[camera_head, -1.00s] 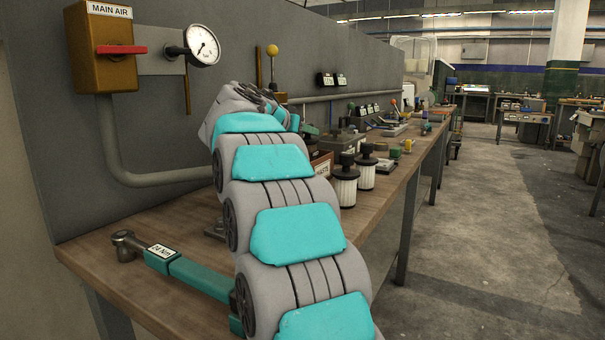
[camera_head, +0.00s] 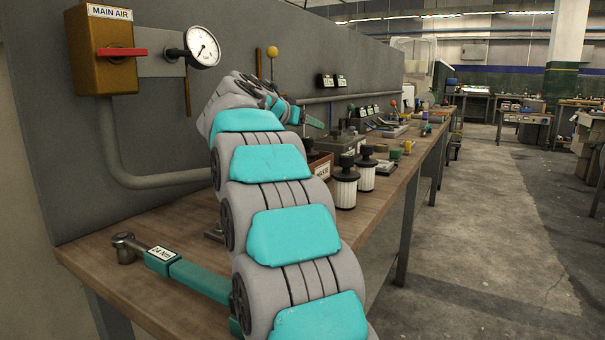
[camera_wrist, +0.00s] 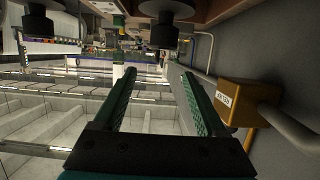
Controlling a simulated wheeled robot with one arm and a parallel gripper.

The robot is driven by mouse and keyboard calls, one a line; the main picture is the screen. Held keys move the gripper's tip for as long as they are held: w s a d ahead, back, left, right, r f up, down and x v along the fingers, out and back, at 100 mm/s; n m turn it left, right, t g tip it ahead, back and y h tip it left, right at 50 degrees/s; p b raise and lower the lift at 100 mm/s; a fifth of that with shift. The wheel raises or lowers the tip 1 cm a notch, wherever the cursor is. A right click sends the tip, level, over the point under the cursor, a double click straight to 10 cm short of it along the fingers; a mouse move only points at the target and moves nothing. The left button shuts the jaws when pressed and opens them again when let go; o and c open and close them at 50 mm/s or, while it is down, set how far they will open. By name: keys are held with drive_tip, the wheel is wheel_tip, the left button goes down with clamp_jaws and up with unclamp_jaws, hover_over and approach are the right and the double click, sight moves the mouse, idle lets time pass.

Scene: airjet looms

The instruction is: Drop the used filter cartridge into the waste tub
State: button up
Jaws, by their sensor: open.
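Two white pleated filter cartridges with black caps, one nearer (camera_head: 345,190) and one farther (camera_head: 366,176), stand upright on the bench. A small brown box with a white label (camera_head: 322,170), apparently the waste tub, stands left of them, partly hidden by my arm. A dark capped shape (camera_head: 308,147) shows at the box; I cannot tell if it is inside. My gripper (camera_wrist: 155,92) is open, with nothing between its green fingers. One finger shows past my wrist in the head view (camera_head: 313,121). The wrist view is upside down, with black caps (camera_wrist: 163,34) at its top.
A teal torque wrench (camera_head: 185,273) lies on the near bench (camera_head: 90,255). The main air box (camera_head: 100,50) with gauge and pipe is on the grey wall behind. Small parts lie farther along the bench. The aisle floor at right is clear.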

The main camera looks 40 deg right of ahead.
drive_tip(key=shift+w+r, duration=0.1)
drive_tip(key=shift+r, duration=0.5)
drive_tip(key=shift+s+a+r, duration=0.15)
drive_tip(key=shift+s+a, duration=0.15)
drive_tip(key=shift+s, duration=0.25)
drive_tip(key=s+a+b, duration=0.1)
drive_tip(key=s+a, duration=0.2)
drive_tip(key=s, duration=0.3)
drive_tip(key=s+a+r+b, duration=0.1)
drive_tip(key=s+a, duration=0.3)
drive_tip(key=s, duration=0.2)
drive_tip(key=shift+s+a+r, duration=0.15)
drive_tip(key=shift+s+a, duration=0.15)
drive_tip(key=shift+s, duration=0.05)
